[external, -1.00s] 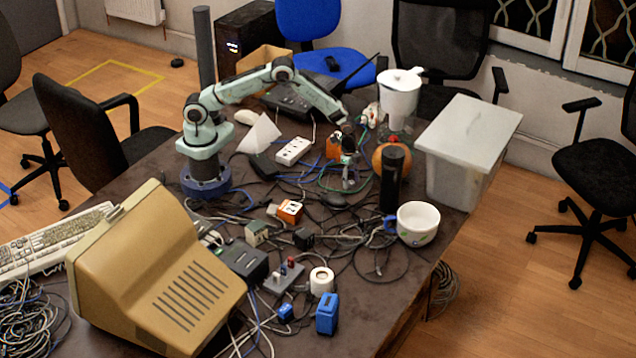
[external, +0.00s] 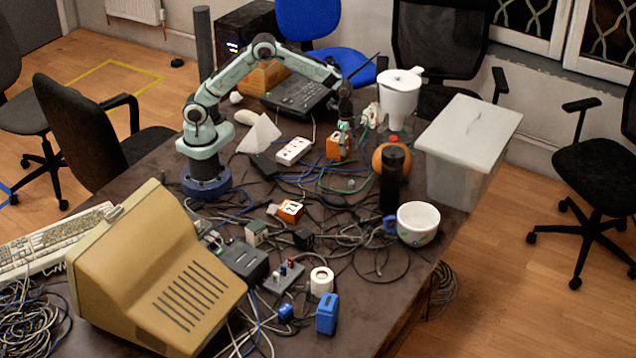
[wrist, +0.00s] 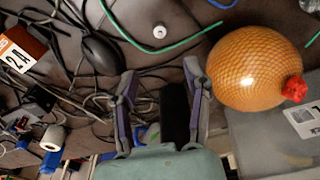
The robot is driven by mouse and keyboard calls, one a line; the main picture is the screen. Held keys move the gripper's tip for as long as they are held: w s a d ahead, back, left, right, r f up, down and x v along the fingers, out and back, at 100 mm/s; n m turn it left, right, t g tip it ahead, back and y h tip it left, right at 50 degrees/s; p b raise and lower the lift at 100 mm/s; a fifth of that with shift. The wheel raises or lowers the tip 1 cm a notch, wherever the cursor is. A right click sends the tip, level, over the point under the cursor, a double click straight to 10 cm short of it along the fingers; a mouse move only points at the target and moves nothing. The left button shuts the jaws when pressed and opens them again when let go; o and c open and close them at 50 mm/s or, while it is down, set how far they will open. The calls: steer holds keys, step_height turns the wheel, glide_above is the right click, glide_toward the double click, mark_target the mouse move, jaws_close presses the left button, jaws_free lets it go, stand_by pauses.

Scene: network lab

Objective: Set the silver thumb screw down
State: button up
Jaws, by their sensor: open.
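The silver thumb screw (wrist: 159,31) is a small, pale round piece lying on the dark table, near a green cable. In the external view it is a small light spot (external: 351,184) on the table among the cables. My gripper (wrist: 160,76) is open, its two fingers apart and not touching the screw. In the external view my gripper (external: 344,128) is raised beyond the screw, near an orange block.
An orange netted ball with a red top (wrist: 252,68) is right of my fingers. A black cylinder (external: 392,182), white cup (external: 418,224) and lidded bin (external: 462,150) stand to the right. Cables (external: 335,228) cover much of the table; an orange block (external: 338,148) is close to my gripper.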

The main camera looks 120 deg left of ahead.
steer(key=s+d+r+n, duration=0.1)
steer(key=s+d+r, duration=0.3)
steer(key=d+r, duration=0.25)
steer(key=s+d+r, duration=0.4)
steer(key=d+r, duration=0.1)
steer(key=d, duration=0.3)
steer(key=s+d+n, duration=0.1)
steer(key=s+d, duration=0.3)
steer(key=s, duration=0.5)
steer(key=s+d+g+y, duration=0.1)
steer(key=s+d, duration=0.4)
steer(key=s, duration=0.4)
steer(key=shift+r+n+g, duration=0.3)
steer(key=shift+r+n, duration=0.1)
steer(key=shift+r, duration=0.05)
